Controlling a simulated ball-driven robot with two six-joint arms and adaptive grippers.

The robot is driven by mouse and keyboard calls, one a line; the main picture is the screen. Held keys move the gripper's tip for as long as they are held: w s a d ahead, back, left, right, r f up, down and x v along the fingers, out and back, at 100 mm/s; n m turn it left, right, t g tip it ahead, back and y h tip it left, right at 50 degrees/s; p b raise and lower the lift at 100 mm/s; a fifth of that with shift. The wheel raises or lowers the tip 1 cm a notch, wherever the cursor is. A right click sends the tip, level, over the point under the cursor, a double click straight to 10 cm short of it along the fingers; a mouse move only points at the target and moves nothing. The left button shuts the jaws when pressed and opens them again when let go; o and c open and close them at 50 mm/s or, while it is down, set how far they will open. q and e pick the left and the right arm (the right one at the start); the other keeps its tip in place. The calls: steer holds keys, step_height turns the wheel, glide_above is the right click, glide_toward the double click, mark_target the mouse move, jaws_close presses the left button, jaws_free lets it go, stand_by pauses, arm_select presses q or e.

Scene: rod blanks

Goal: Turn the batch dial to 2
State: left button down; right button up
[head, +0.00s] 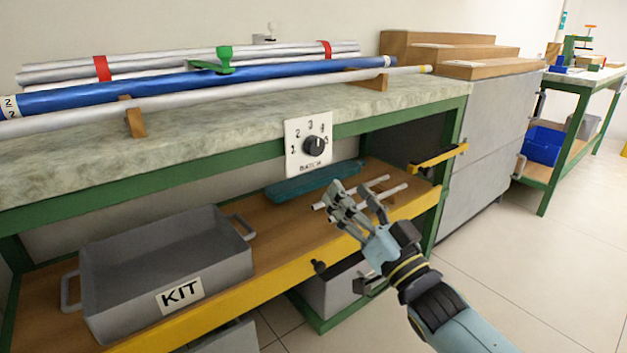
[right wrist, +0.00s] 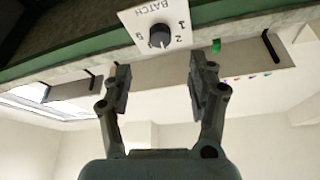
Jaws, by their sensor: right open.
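The batch dial is a black knob (head: 313,146) on a white plate (head: 294,166) on the front edge of the workbench. Numbers 1 to 5 arc around it. Its pointer seems to face the 5 side, but the mark is too small to be certain. The right wrist view shows the knob (right wrist: 159,36) upside down, beyond my fingertips. My right gripper (head: 355,194) is open and empty, below and right of the dial in the head view. In the wrist view its spread fingers (right wrist: 159,76) are apart from the knob. My left gripper is out of view.
Silver and blue rods (head: 220,84) lie on the benchtop (head: 215,120) above the dial. A grey KIT bin (head: 165,262) and a teal object (head: 315,183) sit on the lower shelf. A yellow-capped bracket (head: 438,159) juts out at right. Floor is clear at right.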

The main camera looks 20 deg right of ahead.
mark_target(318, 150)
steer(key=b+x, duration=0.1)
steer(key=x, duration=0.8)
steer(key=shift+w+r, duration=0.15)
steer(key=shift+w, duration=0.15)
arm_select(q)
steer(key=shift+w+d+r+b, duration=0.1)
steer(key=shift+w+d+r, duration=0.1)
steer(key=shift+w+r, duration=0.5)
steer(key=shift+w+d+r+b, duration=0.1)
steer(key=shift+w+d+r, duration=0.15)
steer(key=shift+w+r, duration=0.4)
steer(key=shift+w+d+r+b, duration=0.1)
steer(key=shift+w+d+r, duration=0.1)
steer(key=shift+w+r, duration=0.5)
arm_select(e)
steer(key=shift+w+a+r, duration=0.15)
steer(key=shift+w+r, duration=0.1)
steer(key=shift+w, duration=0.25)
steer(key=c, duration=1.1)
